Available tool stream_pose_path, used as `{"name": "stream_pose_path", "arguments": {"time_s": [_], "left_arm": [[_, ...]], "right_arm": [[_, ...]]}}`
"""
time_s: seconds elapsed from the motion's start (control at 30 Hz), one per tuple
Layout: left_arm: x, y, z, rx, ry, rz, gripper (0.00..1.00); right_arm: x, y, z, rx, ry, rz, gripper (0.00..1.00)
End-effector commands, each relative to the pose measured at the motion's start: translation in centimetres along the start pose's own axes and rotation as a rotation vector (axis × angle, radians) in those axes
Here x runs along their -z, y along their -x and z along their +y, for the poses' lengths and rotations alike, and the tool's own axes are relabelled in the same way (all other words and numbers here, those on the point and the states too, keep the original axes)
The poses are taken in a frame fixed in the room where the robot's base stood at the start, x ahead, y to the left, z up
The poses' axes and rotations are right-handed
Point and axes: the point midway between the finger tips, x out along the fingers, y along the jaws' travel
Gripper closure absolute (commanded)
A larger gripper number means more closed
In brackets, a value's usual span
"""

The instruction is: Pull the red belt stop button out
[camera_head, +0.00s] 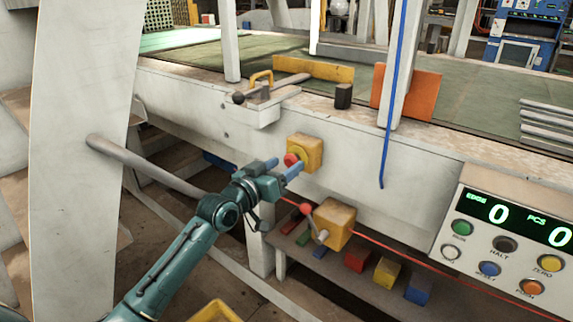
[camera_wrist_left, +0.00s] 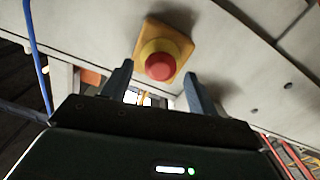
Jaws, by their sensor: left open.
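The red belt stop button (camera_head: 291,159) sits on a yellow box (camera_head: 309,150) fixed to the white side wall of the machine. In the left wrist view the red button (camera_wrist_left: 159,67) faces me in a yellow collar on its yellow plate (camera_wrist_left: 177,38). My left gripper (camera_head: 283,168) is at the button in the head view. In the left wrist view its two fingers (camera_wrist_left: 158,88) are apart, one to each side and slightly below the button. I see no clear contact between the fingers and the button. My right gripper is not in view.
Below right is a yellow box (camera_head: 336,225) with a red-knobbed lever. A control panel (camera_head: 505,240) with displays and buttons stands at the right. A blue cord (camera_head: 393,90) hangs down the front. A grey bar (camera_head: 140,163) and white post (camera_head: 80,130) stand left of my arm.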

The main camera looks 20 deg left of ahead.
Motion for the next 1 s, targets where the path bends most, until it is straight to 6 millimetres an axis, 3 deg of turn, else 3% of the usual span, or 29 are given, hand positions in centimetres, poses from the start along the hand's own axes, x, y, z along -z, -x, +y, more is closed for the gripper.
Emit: {"name": "stream_pose_path", "arguments": {"time_s": [0.17,0.47,1.0], "left_arm": [[0.0,-1.5,0.0,0.000,-0.001,0.000,0.41],[0.0,-1.7,0.0,0.000,-0.001,-0.001,0.41],[0.0,-1.7,0.0,0.000,0.000,0.000,0.83]], "right_arm": [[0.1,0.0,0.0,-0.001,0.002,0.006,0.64],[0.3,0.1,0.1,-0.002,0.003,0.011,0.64],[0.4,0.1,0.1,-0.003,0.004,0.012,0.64]]}}
